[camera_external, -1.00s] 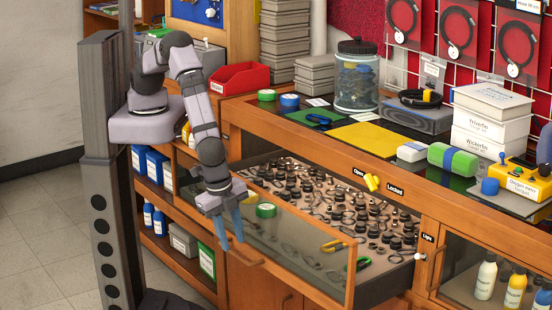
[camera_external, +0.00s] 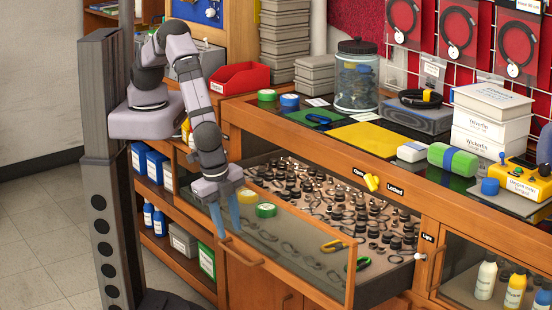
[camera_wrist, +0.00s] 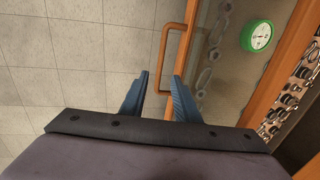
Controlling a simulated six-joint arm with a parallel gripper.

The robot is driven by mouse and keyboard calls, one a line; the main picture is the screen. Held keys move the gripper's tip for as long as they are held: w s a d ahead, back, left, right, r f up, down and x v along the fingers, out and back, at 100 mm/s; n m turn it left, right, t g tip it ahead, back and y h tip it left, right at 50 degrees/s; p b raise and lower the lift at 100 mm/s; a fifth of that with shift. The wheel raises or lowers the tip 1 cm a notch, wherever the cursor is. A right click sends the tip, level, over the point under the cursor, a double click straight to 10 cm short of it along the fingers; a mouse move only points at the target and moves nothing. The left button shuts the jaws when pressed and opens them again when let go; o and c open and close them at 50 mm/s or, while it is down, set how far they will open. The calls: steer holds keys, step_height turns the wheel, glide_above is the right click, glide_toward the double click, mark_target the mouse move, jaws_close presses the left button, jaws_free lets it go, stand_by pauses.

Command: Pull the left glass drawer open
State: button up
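The left glass drawer (camera_external: 300,248) stands pulled out from the bench. Its see-through front has a wooden frame and an orange-brown bar handle (camera_external: 243,254). Small dark parts, rings and green and yellow items lie inside. My gripper (camera_external: 226,230) is at the left end of the drawer front, fingers pointing down near the handle's left end. In the wrist view, the blue fingers (camera_wrist: 158,82) are apart with a gap between them. The handle (camera_wrist: 165,60) lies ahead of the fingertips, its near end in line with the gap. I see no grip on it.
A second glass-fronted compartment (camera_external: 478,275) with bottles is at the right. A yellow knob (camera_external: 372,182) sits between the "Open" and "Locked" labels. A jar (camera_external: 357,78) and boxes stand on the bench top. The floor (camera_external: 40,230) at the left is clear.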

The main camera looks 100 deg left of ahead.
mark_target(235, 254)
steer(key=shift+w+a+f+p, duration=0.15)
steer(key=shift+w+f, duration=0.05)
steer(key=shift+f, duration=1)
steer(key=shift+w+a+f+p, duration=0.1)
steer(key=shift+w+a+f, duration=0.1)
steer(key=shift+f, duration=1)
steer(key=shift+w+a+f+p, duration=0.15)
steer(key=shift+f, duration=1.05)
jaws_close()
